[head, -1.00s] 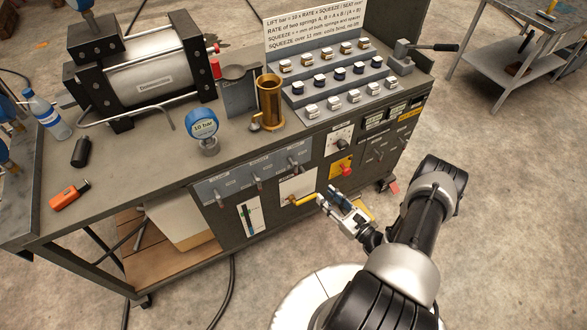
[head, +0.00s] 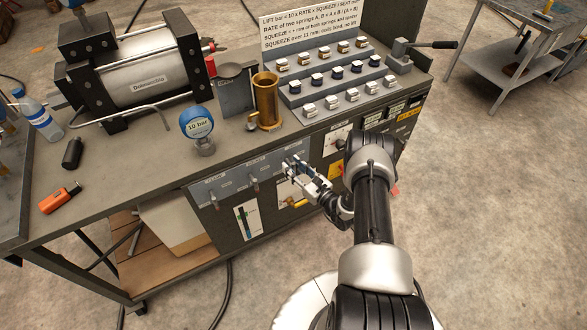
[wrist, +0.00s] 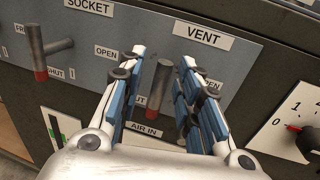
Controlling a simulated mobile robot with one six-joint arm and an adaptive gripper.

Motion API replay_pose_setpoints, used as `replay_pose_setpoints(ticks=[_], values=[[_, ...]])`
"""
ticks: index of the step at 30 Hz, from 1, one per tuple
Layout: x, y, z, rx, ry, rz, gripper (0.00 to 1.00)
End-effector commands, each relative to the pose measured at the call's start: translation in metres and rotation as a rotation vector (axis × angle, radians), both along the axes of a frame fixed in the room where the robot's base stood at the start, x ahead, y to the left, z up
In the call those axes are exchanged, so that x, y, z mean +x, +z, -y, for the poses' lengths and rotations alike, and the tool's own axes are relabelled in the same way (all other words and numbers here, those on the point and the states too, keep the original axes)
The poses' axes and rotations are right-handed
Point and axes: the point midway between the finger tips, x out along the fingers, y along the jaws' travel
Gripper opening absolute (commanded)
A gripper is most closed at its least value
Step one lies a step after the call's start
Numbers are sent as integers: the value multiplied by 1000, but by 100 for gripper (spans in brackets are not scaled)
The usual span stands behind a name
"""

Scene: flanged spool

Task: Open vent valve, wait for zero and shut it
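The vent valve lever (wrist: 159,88) is a grey handle with a red tip, below the VENT label (wrist: 204,38) in the wrist view. It hangs down, tip lowest, with OPEN lettering to either side. My gripper (wrist: 168,75) is open, its blue-padded fingers on either side of the lever; I cannot tell whether either touches it. In the head view my gripper (head: 290,166) is at the panel's upper right and hides the vent lever. The blue gauge (head: 198,123) on the bench shows 10 bar.
The SOCKET lever (wrist: 40,50) hangs down just left of the vent lever. A yellow handle (head: 298,203) sits below my gripper. A dial with a red pointer (wrist: 300,128) is at right. The bench holds a large cylinder (head: 145,75) and a brass cup (head: 265,100).

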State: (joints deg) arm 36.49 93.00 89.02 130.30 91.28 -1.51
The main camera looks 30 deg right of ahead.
Motion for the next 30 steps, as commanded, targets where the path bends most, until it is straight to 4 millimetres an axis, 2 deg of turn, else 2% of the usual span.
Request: replay_pose_setpoints(ticks=[9, 24, 30], values=[[3, 1, -1, -1, 0, 1, 32], [3, 0, -2, 1, 3, 0, 0], [2, 0, -3, 0, 5, -1, 0]])
